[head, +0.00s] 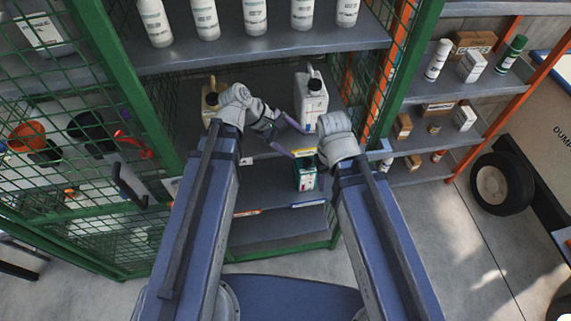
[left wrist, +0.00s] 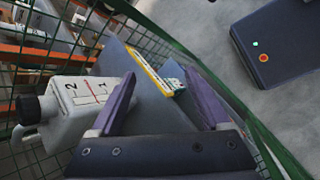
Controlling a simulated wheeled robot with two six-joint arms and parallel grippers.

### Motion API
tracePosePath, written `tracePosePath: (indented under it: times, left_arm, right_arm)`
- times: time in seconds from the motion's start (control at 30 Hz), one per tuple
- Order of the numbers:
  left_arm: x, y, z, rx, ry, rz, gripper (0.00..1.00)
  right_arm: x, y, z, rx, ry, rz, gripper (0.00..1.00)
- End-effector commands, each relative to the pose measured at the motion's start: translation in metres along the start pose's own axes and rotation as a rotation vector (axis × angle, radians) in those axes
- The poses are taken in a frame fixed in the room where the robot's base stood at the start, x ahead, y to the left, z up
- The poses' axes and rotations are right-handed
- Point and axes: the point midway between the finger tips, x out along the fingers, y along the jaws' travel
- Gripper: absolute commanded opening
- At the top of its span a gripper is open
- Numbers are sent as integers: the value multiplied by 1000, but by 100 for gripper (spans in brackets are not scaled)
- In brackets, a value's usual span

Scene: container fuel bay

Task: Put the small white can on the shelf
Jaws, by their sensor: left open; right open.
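A white can (head: 311,97) with a dark cap stands on the middle shelf in the head view. A white can (left wrist: 82,103) with a black cap and marked label fills the left of the left wrist view and appears to be the same one. My left gripper (head: 301,144) is open and empty, its purple fingers just in front of and below the can. In the left wrist view the can lies beside the left finger, not between the fingers (left wrist: 165,98); contact cannot be told. My right gripper (head: 340,150) is by the shelf's right side, its fingers hidden behind my arm.
The middle shelf (head: 262,82) also holds a tan can (head: 208,101) on the left. A green-and-white container (head: 306,176) sits lower down. White bottles (head: 255,16) line the shelf above. Green mesh doors (head: 80,130) and posts bound the sides.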

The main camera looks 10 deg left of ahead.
Motion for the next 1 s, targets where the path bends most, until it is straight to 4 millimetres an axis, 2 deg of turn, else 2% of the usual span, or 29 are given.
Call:
tracePosePath:
  times: [0.03,0.1,0.2,0.3,0.4,0.57,0.87,1.0]
  left_arm:
    - [14,-19,12,187,40,-105,80]
    - [25,-43,19,452,87,-254,80]
    - [31,-69,23,782,121,-456,80]
    - [29,-86,24,1037,128,-625,80]
    - [25,-95,24,1207,123,-749,80]
    - [20,-100,22,1328,114,-843,80]
    - [20,-100,22,1339,112,-851,80]
    - [31,-106,15,1338,113,-850,80]
  right_arm:
    - [0,0,0,0,0,0,50]
    - [0,0,0,0,0,0,50]
    - [0,0,0,0,0,0,50]
    - [0,0,0,0,0,0,50]
    - [0,0,0,0,0,0,50]
    - [0,0,0,0,0,0,50]
    - [0,0,0,0,0,0,50]
    - [14,-1,-1,0,0,0,50]
